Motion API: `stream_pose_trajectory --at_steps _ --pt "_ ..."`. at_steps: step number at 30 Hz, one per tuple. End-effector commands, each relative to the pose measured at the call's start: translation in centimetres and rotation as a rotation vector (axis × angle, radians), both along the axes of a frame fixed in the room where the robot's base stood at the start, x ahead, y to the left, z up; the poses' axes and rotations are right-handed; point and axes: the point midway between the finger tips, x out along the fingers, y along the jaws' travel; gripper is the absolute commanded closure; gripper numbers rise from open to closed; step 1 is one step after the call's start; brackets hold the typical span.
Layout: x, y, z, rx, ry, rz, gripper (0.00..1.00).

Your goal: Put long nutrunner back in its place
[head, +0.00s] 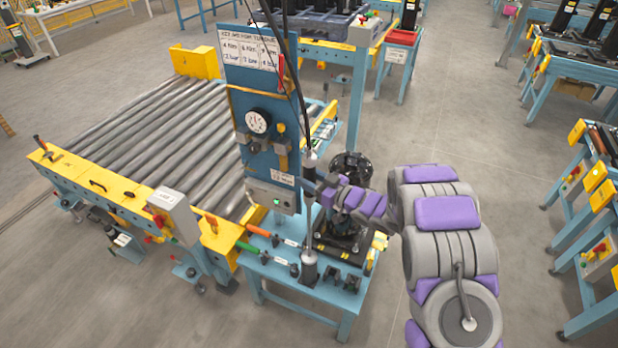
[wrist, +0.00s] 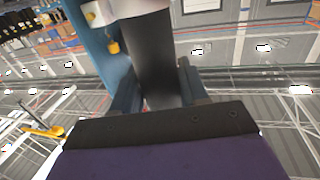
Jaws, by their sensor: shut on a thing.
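The long nutrunner (head: 309,224) is a slim, upright grey and dark tool near the front of the blue workstation table (head: 283,275). My gripper (head: 319,187) reaches in from the right and is shut on its upper body. In the wrist view, the dark nutrunner body (wrist: 152,65) stands between the two fingers of my gripper (wrist: 157,85). Its lower end is at a black holder (head: 308,276) on the table. I cannot tell whether it is seated there or just above. Black holders (head: 341,279) stand to its right.
A blue panel (head: 252,90) with a gauge stands behind the tool, and cables hang above it. An orange-handled tool (head: 259,231) and a green-handled tool (head: 248,248) lie left. A dark compressor part (head: 345,232) sits right behind. A roller conveyor (head: 150,125) fills the left.

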Motion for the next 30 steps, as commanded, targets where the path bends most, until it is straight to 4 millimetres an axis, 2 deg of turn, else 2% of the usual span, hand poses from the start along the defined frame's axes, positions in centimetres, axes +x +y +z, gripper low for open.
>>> stream_pose_trajectory --at_steps 7,8,17,25,30 --pt "0.1 0.0 -0.2 0.003 -0.004 -0.001 1.0" --pt "0.1 0.0 -0.2 0.003 -0.004 -0.001 0.55" --pt "0.1 0.0 -0.3 0.001 -0.002 0.0 0.26" --pt "0.0 -0.1 -0.4 0.0 0.001 0.0 0.26" --pt "-0.7 -1.5 -0.4 0.001 0.002 -0.002 0.26"
